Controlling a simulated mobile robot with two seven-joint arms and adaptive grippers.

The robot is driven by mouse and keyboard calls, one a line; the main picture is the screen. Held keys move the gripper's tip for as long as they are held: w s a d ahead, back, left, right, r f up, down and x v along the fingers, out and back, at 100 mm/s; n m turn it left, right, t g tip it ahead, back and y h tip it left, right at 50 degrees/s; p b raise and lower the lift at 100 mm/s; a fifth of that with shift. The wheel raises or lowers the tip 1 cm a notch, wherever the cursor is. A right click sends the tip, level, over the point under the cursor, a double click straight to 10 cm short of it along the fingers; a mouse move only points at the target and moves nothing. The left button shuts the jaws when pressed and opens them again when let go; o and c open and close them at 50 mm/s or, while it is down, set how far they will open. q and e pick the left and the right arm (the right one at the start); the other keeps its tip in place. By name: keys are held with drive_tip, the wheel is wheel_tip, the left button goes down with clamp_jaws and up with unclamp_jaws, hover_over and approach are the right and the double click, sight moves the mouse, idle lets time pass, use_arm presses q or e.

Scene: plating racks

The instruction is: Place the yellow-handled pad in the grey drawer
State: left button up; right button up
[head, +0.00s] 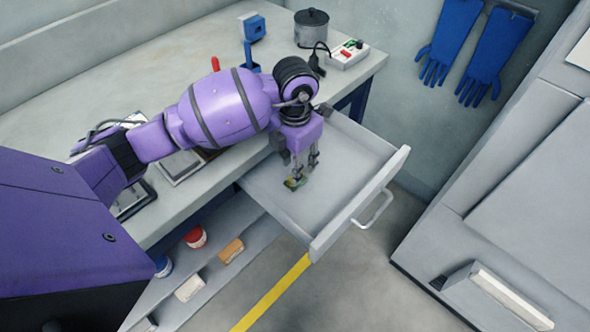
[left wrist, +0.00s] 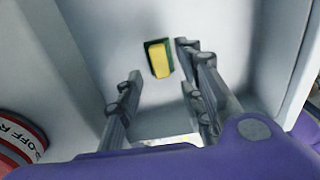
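The pad, a yellow handle on a dark green base, lies inside the open grey drawer (head: 350,172). In the head view the pad (head: 293,183) is partly hidden by my left gripper (head: 305,168), which points down into the drawer. In the left wrist view the pad (left wrist: 159,59) lies on the pale drawer floor, just past the fingertips. The fingers of my left gripper (left wrist: 160,82) are apart, with a clear gap and nothing held. Contact between pad and fingers cannot be made out. My right gripper is in neither view.
The bench (head: 60,110) carries a dark pot (head: 311,29), a white switch box (head: 349,54) and a blue holder (head: 251,28). A lower shelf holds a red tub (head: 194,237) and an orange block (head: 231,250). A grey cabinet (head: 500,215) stands right of the drawer.

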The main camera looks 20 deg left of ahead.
use_arm(q)
wheel_tip(320, 180, up, 8)
drive_tip(key=shift+r, duration=0.15)
idle(0.5)
drive_tip(key=shift+a, duration=0.1)
